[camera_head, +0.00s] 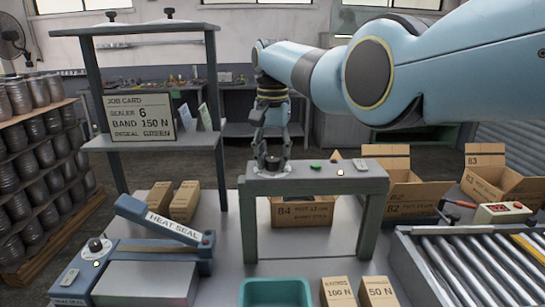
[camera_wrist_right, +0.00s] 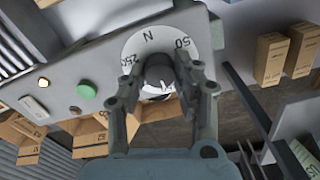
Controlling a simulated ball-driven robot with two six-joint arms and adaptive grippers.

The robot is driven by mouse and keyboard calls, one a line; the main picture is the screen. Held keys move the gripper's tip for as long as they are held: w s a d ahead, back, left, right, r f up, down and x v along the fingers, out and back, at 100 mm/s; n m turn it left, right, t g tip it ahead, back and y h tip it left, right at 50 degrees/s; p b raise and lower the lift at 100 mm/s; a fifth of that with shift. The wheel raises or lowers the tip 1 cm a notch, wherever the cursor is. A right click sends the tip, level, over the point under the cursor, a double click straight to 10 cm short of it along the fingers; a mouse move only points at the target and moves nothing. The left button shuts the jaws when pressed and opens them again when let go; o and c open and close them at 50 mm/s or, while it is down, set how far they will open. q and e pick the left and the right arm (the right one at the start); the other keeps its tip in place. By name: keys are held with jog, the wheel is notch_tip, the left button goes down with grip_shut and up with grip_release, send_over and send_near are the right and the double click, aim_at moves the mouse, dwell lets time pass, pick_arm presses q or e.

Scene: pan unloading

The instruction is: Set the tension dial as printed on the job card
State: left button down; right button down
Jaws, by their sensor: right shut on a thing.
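The job card (camera_head: 141,116) stands on the shelf at the left and reads sealer 6, band 150 N, reseal green. The tension dial's dark knob (camera_head: 272,164) is on top of the grey bench frame. In the right wrist view, its white dial plate (camera_wrist_right: 147,38) shows N, 50 and 250. My right gripper (camera_head: 272,152) comes down from above, its fingers shut around the knob (camera_wrist_right: 160,68) on both sides. The fingers hide part of the scale, and I cannot tell the pointer's setting. My left gripper is out of view.
A green button (camera_head: 316,167) and a small amber lamp (camera_head: 340,172) sit right of the dial. The heat sealer (camera_head: 160,235) with its own knob is at left. Open cardboard boxes (camera_head: 410,190) and a roller conveyor (camera_head: 470,265) are at right. A teal bin (camera_head: 275,284) is in front.

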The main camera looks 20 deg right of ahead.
aim_at(272, 158)
dwell(0.5)
jog(key=c, duration=1)
grip_release()
jog(key=shift+r, duration=0.1)
notch_tip(272, 158, up, 12)
jog(key=shift+f, duration=0.1)
